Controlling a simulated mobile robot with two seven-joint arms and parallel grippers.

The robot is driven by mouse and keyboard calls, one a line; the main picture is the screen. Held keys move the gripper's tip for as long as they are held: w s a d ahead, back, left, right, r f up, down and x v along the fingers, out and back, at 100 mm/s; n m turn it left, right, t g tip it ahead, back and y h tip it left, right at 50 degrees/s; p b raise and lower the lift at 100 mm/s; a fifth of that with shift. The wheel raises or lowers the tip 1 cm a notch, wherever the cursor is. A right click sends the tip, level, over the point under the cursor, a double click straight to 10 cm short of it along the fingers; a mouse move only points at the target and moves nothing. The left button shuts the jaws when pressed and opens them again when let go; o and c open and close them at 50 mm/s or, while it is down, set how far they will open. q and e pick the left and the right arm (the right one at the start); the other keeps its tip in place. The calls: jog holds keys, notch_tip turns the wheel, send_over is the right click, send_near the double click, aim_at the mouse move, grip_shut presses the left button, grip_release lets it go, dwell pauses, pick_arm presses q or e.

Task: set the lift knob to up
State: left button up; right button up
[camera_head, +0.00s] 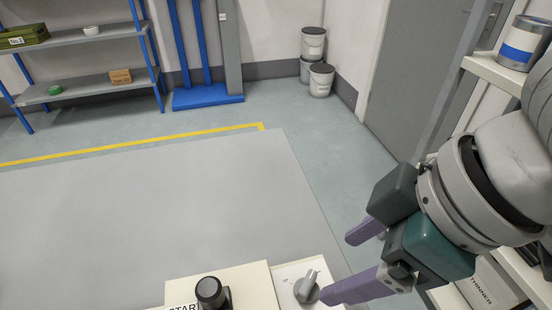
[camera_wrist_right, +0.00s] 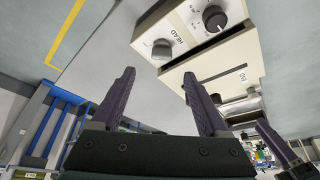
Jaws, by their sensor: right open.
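A grey knob (camera_head: 307,287) with a raised grip stands on a white panel at the bottom of the head view. In the right wrist view a grey knob (camera_wrist_right: 162,49) sits beside the label HEAD, with a black dial knob (camera_wrist_right: 214,18) farther right. No lift label is readable. My right gripper (camera_head: 340,267) is open and empty, just right of the grey knob, one finger close to it; contact cannot be told. In its wrist view the open fingers (camera_wrist_right: 159,75) point toward the grey knob. What looks like my left gripper (camera_wrist_right: 280,145) shows partly at lower right.
A black knob (camera_head: 210,292) stands on a cream box (camera_head: 250,280) labelled START. A large grey flat surface (camera_head: 150,210) lies beyond, clear. Shelving with tins (camera_head: 522,45) stands at the right, behind my right arm. Buckets (camera_head: 320,80) and a blue-framed shelf (camera_head: 80,85) are far off.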

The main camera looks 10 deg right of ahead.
aim_at(310, 283)
jog(key=b+x, duration=0.1)
jog(key=x, duration=0.6)
jog(key=shift+s+a+f+b, duration=0.1)
jog(key=shift+a+f+b, duration=0.2)
jog(key=shift+b, duration=0.1)
jog(key=shift+w+a+f, duration=0.1)
jog(key=shift+w+f, duration=0.1)
jog(key=shift+f, duration=0.3)
grip_shut()
